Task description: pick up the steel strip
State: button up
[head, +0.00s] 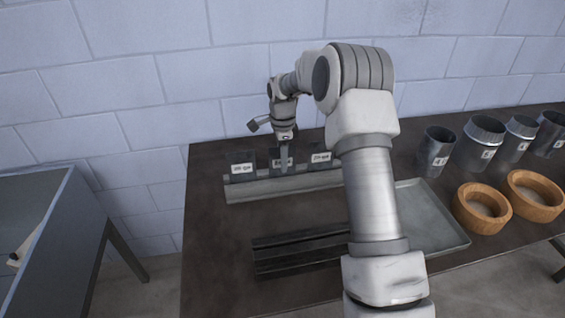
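My gripper (284,161) points down at the middle of a grey rack near the back of the dark table. The rack has a long pale front face (275,190) and upright dark plates with white labels, one at the left (243,169) and one at the right (320,157). The gripper's fingers overlap the middle label, and I cannot tell whether they touch anything. They look narrow from here, so their opening is unclear. I cannot tell for sure which piece is the steel strip. My arm hides the rack's right end.
A dark ridged metal piece (295,252) lies in front of the rack, partly behind my arm. A shallow grey tray (428,218) is right of my arm. Several numbered metal cylinders (436,152) and two wooden rings (481,208) stand at the right. A grey bench (50,235) is at the left.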

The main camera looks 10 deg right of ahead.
jog(key=shift+f, duration=0.2)
dwell(0.4)
jog(key=shift+c, duration=0.3)
grip_shut()
dwell(1.2)
